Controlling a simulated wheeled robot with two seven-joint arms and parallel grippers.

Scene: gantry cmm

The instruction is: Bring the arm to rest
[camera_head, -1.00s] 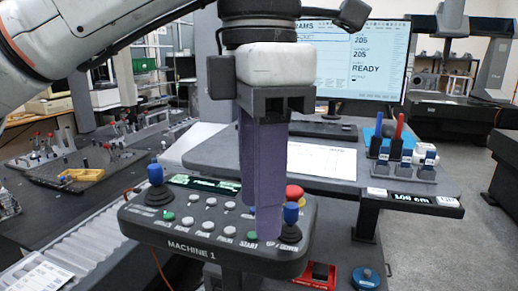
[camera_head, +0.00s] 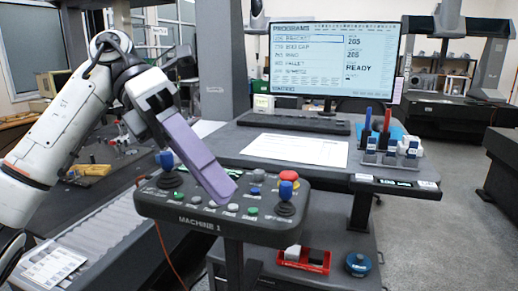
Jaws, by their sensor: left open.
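My left arm (camera_head: 52,140) comes in from the left. Its gripper (camera_head: 222,193) has purple fingers that point down and to the right, over the left half of the machine control panel (camera_head: 190,222). The fingers overlap in this view, and I cannot tell whether they touch the panel. Nothing shows held in them. The panel carries two blue-topped joysticks, a red knob (camera_head: 289,175) and several buttons, some hidden behind the fingers. My right gripper is not in view.
A monitor (camera_head: 335,62) reading READY stands behind a desk with a keyboard (camera_head: 293,123) and a paper sheet (camera_head: 295,149). A rack (camera_head: 392,155) with red and blue items sits at the desk's right. A red tray (camera_head: 303,260) lies below. Open floor is at the right.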

